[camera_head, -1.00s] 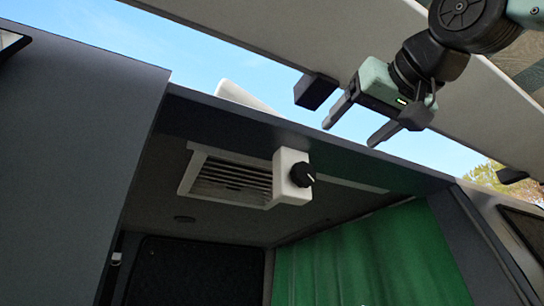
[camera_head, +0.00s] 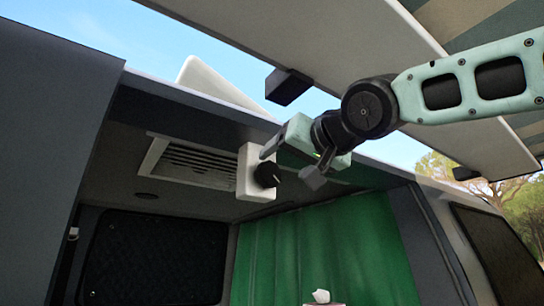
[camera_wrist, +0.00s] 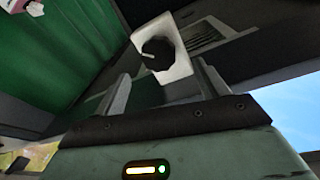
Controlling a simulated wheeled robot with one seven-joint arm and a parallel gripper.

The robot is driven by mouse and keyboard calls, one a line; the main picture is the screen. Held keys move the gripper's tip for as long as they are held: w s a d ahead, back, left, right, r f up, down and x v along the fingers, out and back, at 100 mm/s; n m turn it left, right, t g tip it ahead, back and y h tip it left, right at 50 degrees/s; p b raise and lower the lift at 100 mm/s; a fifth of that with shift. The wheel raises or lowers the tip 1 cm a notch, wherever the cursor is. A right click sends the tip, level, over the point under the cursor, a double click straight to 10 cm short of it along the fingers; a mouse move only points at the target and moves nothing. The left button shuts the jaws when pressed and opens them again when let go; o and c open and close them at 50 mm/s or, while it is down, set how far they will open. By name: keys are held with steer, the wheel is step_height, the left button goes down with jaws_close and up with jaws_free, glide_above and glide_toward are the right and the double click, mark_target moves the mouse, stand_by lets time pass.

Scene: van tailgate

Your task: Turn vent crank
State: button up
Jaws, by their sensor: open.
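The vent crank is a round black knob (camera_head: 267,174) with a pale mark, on a white box (camera_head: 243,172) fixed under the van's roof edge. The knob also shows in the wrist view (camera_wrist: 158,53), ahead of my fingers, with its white box (camera_wrist: 178,69) behind it. My gripper (camera_head: 290,164) is open and empty, just right of the knob in the head view. In the wrist view its two fingers (camera_wrist: 160,90) stand apart with the knob beyond and between their tips. I cannot tell whether a finger touches it.
A slatted vent (camera_head: 190,162) in the ceiling lies left of the box. The raised tailgate (camera_head: 330,40) with a dark block (camera_head: 287,86) hangs above my arm. A green curtain (camera_head: 310,250) hangs below. A tissue box (camera_head: 322,298) shows at the bottom.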

mark_target(270, 174)
steer(key=p+x, duration=0.2)
steer(key=x, duration=0.5)
steer(key=shift+f, duration=0.1)
steer(key=shift+d, duration=0.1)
steer(key=c, duration=1)
